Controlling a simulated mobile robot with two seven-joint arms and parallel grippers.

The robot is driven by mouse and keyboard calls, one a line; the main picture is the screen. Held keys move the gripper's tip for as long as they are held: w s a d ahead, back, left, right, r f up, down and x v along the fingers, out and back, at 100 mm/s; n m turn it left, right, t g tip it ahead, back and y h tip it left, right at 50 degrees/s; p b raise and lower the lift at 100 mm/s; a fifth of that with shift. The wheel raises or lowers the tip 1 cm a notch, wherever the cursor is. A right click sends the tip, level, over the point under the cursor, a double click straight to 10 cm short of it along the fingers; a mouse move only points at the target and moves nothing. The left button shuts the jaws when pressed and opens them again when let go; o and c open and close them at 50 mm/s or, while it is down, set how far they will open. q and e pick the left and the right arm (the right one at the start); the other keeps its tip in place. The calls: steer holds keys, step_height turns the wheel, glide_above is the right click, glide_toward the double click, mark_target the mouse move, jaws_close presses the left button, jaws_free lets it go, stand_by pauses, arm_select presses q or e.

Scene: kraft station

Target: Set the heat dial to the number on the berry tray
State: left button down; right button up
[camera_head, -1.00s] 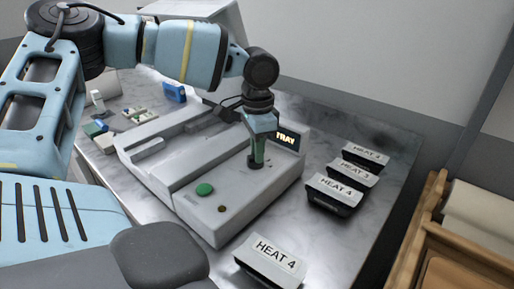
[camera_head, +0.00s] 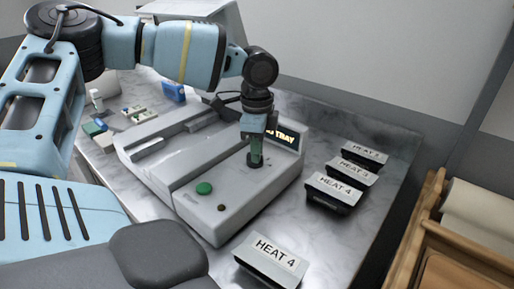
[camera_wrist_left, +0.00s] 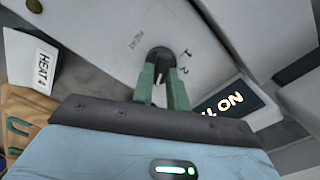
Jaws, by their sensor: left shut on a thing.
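The heat dial (camera_head: 254,162) is a small dark knob on top of the grey machine (camera_head: 237,195). My left gripper (camera_head: 256,155) points down over it, its green fingers shut on the dial. In the left wrist view the fingers (camera_wrist_left: 161,85) are on both sides of the dial (camera_wrist_left: 160,58), with the digits 1 and 2 printed beside it. Its other numbers are hidden or unreadable. A tray labelled HEAT 4 (camera_head: 270,264) lies at the front. Trays labelled HEAT 4 (camera_head: 334,191), HEAT 3 (camera_head: 352,171) and another HEAT tray (camera_head: 364,154) stand at right. No berries are discernible. My right gripper is out of view.
The machine has a green button (camera_head: 204,188) and a lit display (camera_head: 286,137) whose visible text includes TRAY; ON shows in the wrist view. Small coloured items (camera_head: 136,112) and a blue item (camera_head: 173,92) lie at the back left. A wooden rack (camera_head: 452,235) stands at right.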

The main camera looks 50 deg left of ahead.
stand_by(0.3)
arm_select(q)
steer(key=c, duration=1.4)
jaws_free()
steer(key=shift+r, duration=3.95)
